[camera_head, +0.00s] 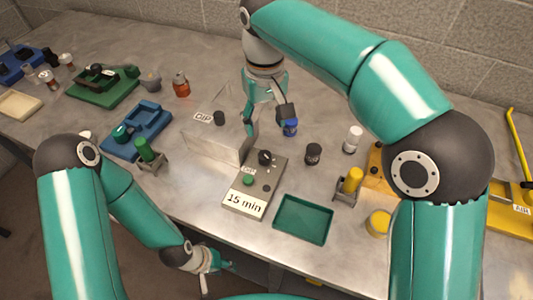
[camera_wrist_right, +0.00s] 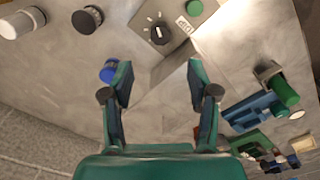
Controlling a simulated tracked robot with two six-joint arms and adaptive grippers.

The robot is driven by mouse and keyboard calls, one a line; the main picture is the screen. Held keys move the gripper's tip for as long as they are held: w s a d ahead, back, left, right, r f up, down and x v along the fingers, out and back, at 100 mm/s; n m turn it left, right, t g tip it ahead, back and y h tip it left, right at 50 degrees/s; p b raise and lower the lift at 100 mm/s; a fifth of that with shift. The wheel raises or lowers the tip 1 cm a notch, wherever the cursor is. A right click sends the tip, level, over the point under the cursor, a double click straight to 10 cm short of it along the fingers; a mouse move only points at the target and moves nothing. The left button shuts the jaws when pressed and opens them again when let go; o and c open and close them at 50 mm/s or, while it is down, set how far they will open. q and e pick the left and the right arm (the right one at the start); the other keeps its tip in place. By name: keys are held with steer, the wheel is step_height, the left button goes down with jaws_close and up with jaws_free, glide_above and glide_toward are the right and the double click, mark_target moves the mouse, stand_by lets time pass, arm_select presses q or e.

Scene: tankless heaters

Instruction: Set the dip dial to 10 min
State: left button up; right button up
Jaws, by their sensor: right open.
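The dip dial (camera_head: 265,157) is a black knob on a grey control box (camera_head: 236,187) whose front label reads "15 min". In the right wrist view the dial (camera_wrist_right: 159,34) shows a white pointer line and small marks around it. A green button (camera_head: 248,180) sits on the same box. My right gripper (camera_head: 267,116) is open and empty, above and behind the dial, not touching it. In the right wrist view its fingers (camera_wrist_right: 158,84) are spread, with the dial beyond their tips. My left gripper (camera_head: 216,274) hangs near the table's front edge, fingers apart and empty.
A clear-walled tank (camera_head: 212,146) labelled DIP stands left of the box. A blue-capped jar (camera_head: 290,128) and a black jar (camera_head: 313,154) stand close by. A green tray (camera_head: 303,220) lies to the right front. A green-handled tool (camera_head: 146,150) stands at left, a yellow one (camera_head: 352,181) at right.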

mark_target(265, 156)
step_height(265, 156, down, 12)
steer(key=shift+s+r, duration=0.1)
steer(key=shift+r, duration=0.05)
steer(key=shift+c, duration=0.2)
